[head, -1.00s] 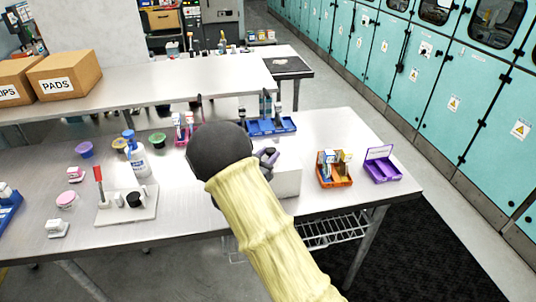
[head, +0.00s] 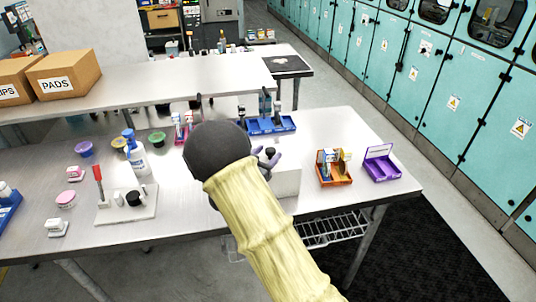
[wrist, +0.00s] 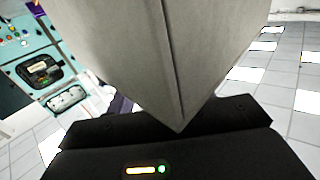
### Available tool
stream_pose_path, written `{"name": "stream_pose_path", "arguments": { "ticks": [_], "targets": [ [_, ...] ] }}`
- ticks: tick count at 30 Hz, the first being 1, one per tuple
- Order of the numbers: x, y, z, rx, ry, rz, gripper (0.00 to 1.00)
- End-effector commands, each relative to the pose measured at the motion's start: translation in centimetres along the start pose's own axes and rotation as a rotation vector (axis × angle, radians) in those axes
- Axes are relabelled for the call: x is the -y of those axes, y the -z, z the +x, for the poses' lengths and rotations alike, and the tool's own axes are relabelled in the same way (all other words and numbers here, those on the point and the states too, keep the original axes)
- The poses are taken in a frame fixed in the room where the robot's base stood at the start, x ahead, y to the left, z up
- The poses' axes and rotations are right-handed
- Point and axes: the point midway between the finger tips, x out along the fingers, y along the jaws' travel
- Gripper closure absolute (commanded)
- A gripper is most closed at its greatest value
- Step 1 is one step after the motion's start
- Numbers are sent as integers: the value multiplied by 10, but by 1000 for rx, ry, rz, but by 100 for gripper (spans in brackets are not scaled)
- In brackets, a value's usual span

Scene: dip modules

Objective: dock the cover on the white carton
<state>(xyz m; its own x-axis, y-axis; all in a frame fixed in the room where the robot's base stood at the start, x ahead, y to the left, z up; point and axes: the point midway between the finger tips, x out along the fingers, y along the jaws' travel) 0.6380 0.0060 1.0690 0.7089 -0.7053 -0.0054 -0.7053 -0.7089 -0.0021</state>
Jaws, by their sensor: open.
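The white carton (head: 286,182) stands near the front edge of the steel table, right of the middle, partly behind my arm. My gripper (head: 268,158) is at its top, open, with purple-grey fingers largely hidden by my dark wrist. A small dark knob-like shape (head: 270,151) shows by the fingers at the carton's top. I cannot tell whether it belongs to the cover, and no separate cover is clear. In the wrist view a large pale grey body with a sharp corner (wrist: 165,60) fills the middle, very close; the fingertips are not clear there.
An orange tray (head: 334,181) and an open purple box (head: 381,168) stand right of the carton. A blue tray (head: 270,132) is behind it. A white board with a red-handled tool (head: 127,217) and a spray bottle (head: 138,164) are left.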

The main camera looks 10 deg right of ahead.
Motion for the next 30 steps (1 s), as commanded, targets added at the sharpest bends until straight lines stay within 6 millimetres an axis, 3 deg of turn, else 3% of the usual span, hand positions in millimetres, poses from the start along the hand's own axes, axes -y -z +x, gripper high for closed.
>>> {"name": "stream_pose_path", "arguments": {
  "ticks": [15,21,30],
  "targets": [
    [0,-2,-97,1,2,0,47],
    [-1,-2,-110,0,0,-2,47],
    [-1,-1,-111,0,0,-2,47]
  ]
}}
